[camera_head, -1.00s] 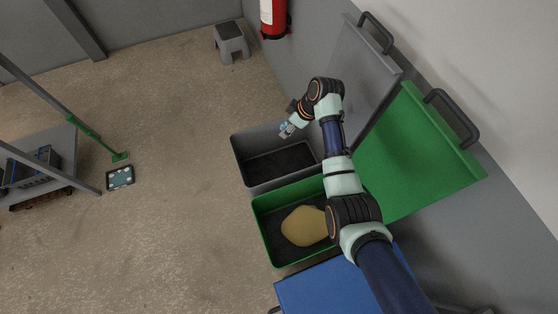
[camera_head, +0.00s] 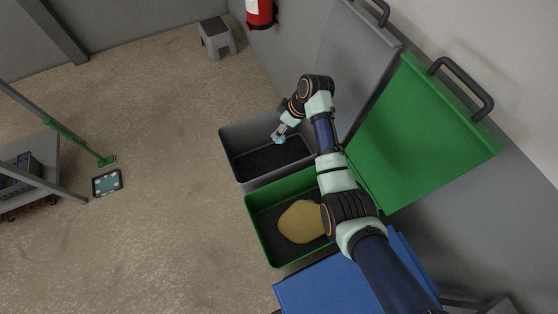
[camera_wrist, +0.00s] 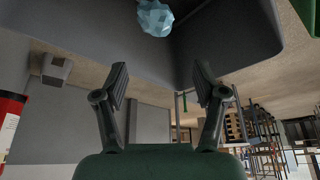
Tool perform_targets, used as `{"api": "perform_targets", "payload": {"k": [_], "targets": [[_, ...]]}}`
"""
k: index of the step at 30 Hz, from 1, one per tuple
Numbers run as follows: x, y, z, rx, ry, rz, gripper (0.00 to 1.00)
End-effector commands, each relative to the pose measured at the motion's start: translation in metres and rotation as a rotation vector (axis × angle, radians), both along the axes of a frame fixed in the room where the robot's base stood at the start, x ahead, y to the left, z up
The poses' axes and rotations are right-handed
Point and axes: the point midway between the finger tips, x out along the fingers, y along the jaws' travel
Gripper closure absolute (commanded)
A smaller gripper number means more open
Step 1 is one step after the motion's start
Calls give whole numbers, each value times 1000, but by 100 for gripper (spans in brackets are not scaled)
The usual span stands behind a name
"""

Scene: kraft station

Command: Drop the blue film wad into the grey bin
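The blue film wad (camera_head: 279,140) is a small pale-blue crumpled lump just below my gripper (camera_head: 281,133), over the opening of the grey bin (camera_head: 234,163). In the wrist view the wad (camera_wrist: 155,18) is at the top, clear of the fingertips. My gripper (camera_wrist: 161,80) is open there, its two fingers spread with nothing between them. The grey bin's inside (camera_wrist: 235,35) fills the top of the wrist view behind the wad. I cannot tell whether the wad is in the air or touching the bin.
A green bin (camera_head: 254,225) holding a yellowish lump (camera_head: 301,222) stands beside the grey bin, under my arm. A blue lid (camera_head: 335,287) is nearer. Raised green (camera_head: 415,140) and grey (camera_head: 355,60) lids stand to the right. Open floor lies left.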

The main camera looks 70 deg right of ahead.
Motion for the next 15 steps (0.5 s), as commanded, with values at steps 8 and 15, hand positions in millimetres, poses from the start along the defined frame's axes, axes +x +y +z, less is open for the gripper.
{"api": "perform_targets", "payload": {"k": [8, 15], "targets": [[0, 0, 0, 0, 0, 0, 18], [-9, -1, 21, -3, -2, -1, 18]]}}
